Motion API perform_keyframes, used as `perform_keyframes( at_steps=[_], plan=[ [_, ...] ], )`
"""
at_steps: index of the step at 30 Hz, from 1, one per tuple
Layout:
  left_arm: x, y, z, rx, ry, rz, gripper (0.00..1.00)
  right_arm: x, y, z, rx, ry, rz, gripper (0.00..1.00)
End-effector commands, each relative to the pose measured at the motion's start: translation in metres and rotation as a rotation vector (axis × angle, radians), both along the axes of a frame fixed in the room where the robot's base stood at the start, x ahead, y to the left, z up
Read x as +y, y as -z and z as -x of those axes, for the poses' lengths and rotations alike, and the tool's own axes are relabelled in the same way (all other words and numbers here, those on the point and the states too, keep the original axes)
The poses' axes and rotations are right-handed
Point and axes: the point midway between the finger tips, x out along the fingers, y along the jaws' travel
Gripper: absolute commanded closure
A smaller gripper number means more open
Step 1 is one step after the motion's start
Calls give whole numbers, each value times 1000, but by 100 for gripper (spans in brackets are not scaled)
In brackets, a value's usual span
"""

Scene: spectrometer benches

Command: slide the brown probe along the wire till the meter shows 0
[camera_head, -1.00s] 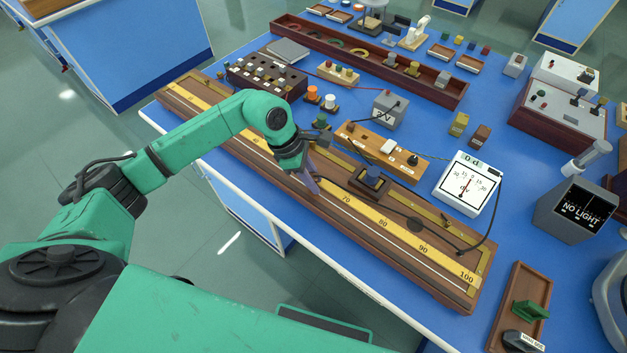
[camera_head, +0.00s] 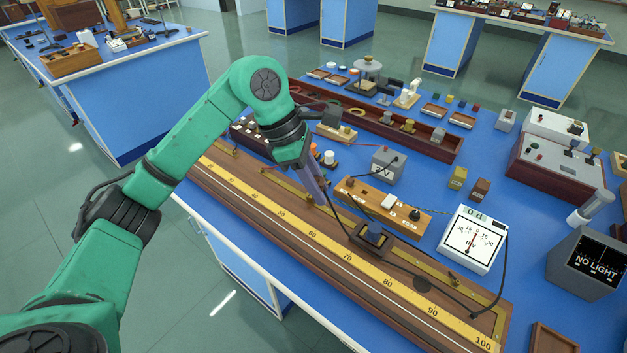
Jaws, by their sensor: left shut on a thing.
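My left gripper (camera_head: 296,150) is shut on a slim purple-brown rod, which looks like the brown probe (camera_head: 314,184). The probe slants down, with its lower end over the far part of the long wooden wire board (camera_head: 267,246). It appears raised, and I cannot tell whether it touches the wire. The pale wire line (camera_head: 345,297) runs along the near side of the yellow scale (camera_head: 366,272). The white meter (camera_head: 472,239) stands right of the board, its red needle near the middle, close to 0. My right gripper is not in view.
Behind stand a wooden key strip (camera_head: 365,198), a grey box (camera_head: 387,165) and a long dark red tray (camera_head: 440,147). A black cable (camera_head: 500,275) loops from the meter.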

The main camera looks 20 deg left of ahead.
Motion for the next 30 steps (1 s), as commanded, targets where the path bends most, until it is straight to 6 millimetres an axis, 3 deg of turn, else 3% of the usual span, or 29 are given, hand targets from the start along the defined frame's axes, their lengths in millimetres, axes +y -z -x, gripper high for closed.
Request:
perform_keyframes(
  at_steps=[1, 6, 11, 24, 30],
  plan=[
    [-3, 19, 0, 14, 3, 9, 100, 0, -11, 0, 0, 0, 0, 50],
    [-1, 93, 2, 10, -4, 8, 100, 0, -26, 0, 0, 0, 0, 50],
    [5, 136, 11, 6, -11, -10, 100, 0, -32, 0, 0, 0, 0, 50],
    [7, 158, 13, 5, -14, -16, 100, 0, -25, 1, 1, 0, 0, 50],
    [-1, 157, 15, 2, -12, -18, 100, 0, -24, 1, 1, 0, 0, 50]
  ],
)
